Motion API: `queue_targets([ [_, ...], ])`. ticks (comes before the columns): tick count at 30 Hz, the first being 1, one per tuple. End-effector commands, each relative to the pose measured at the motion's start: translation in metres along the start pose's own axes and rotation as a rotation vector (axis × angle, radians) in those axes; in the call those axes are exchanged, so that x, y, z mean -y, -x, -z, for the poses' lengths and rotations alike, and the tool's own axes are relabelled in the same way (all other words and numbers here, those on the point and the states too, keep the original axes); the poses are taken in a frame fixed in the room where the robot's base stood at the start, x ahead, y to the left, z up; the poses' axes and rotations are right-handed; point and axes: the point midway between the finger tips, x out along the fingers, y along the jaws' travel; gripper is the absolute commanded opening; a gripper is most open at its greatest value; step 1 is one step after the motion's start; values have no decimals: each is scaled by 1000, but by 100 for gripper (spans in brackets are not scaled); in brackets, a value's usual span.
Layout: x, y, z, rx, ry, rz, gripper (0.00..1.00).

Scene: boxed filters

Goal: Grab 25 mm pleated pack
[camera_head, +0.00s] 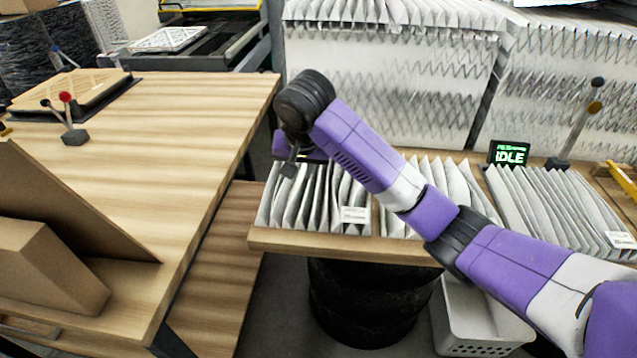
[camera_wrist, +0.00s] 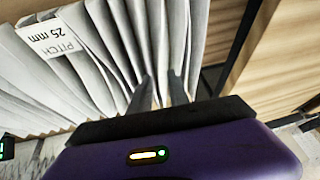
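The 25 mm pleated pack (camera_head: 318,203) is a row of white-grey pleats standing on the wooden bench at the left end of the packs. It fills the upper left of the wrist view (camera_wrist: 80,58), where its white label (camera_wrist: 58,38) reads "25 mm PITCH". In the head view that label is too small to read. My gripper (camera_wrist: 160,88) points down at the pack's end pleats, with a gap between its two fingers. Pleats show between and beyond the fingers; I cannot tell whether they touch.
More pleated packs stand to the right, a middle one (camera_head: 462,185) partly behind my arm and a right one (camera_head: 560,207). A small display (camera_head: 509,153) reads "IDLE". A wooden table (camera_head: 190,130) with cardboard stands left, across a narrow gap.

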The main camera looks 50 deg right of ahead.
Motion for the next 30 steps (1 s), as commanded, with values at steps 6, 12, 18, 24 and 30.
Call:
queue_targets([
  [6, -32, 2, 6, 31, -49, -128, 22],
  [12, -36, -19, 6, 32, -49, -130, 22],
  [18, -42, -39, 11, 32, -48, -133, 22],
  [24, -45, -64, 11, 32, -48, -129, 22],
  [30, -45, -70, 10, 30, -47, -126, 22],
])
